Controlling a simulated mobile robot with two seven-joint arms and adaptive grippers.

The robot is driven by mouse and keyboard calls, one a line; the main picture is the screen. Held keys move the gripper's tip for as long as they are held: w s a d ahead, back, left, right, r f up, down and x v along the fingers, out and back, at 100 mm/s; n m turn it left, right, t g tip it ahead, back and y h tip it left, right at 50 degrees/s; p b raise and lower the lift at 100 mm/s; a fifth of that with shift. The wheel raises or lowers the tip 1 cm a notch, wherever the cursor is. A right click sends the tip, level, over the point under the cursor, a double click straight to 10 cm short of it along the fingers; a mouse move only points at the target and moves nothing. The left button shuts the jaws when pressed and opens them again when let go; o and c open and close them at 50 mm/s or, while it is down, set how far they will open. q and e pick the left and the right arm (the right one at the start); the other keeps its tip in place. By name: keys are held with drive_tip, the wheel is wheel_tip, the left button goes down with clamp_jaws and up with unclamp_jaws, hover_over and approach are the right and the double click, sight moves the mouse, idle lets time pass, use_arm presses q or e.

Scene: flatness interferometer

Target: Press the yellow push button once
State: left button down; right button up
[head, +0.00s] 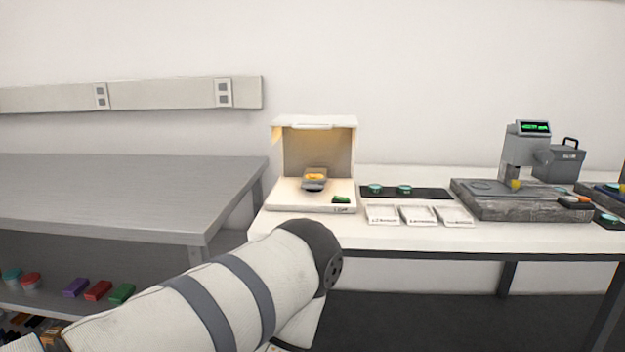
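A small yellow part (515,184) shows below the grey gauge head (525,152) on the granite base (520,205) at the right. I cannot tell whether it is the push button. A yellow-orange patch (315,177) also shows on a small grey device inside the open white light box (345,195). Small orange and white pieces sit on the front right of the granite base and are too small to identify. My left arm crosses the lower middle, bent in front of the white table. Neither gripper is in view.
The white table (390,235) also holds a black strip with two teal discs (403,189) and three white labelled trays (418,215). A grey case (560,163) stands behind the gauge. The grey bench (110,190) at left is bare on top; coloured blocks lie on its lower shelf.

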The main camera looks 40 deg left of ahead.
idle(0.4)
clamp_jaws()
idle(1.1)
